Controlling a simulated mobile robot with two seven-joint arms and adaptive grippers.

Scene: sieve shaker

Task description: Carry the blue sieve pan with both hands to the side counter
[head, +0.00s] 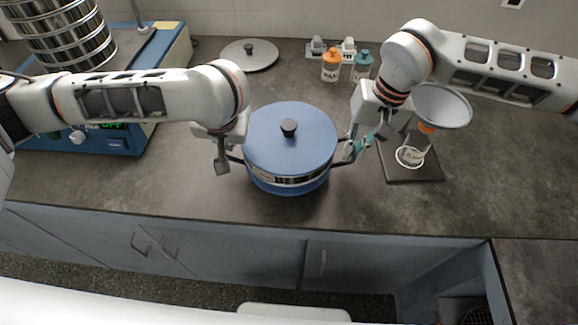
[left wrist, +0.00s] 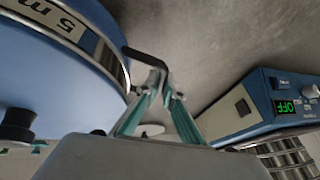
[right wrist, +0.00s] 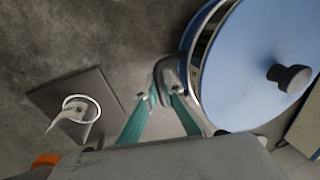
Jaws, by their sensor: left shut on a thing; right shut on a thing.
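The blue sieve pan (head: 270,155), with a blue lid and black knob (head: 288,127), is level between my two grippers over the main counter. I cannot tell whether it touches the counter. My left gripper (head: 223,162) is shut on its left dark handle, which shows in the left wrist view (left wrist: 148,58). My right gripper (head: 352,150) is shut on the right handle, seen in the right wrist view (right wrist: 170,78). The side counter (head: 545,285) shows its bare grey top at the lower right.
The shaker (head: 110,140) with stacked metal sieves (head: 65,45) stands at left, its display reading OFF. A grey lid (head: 249,54) and bottles (head: 331,66) are behind. A funnel (head: 442,106) on a dark-based stand (head: 425,170) is close right of my right gripper. Blue cabinets (head: 240,245) are below.

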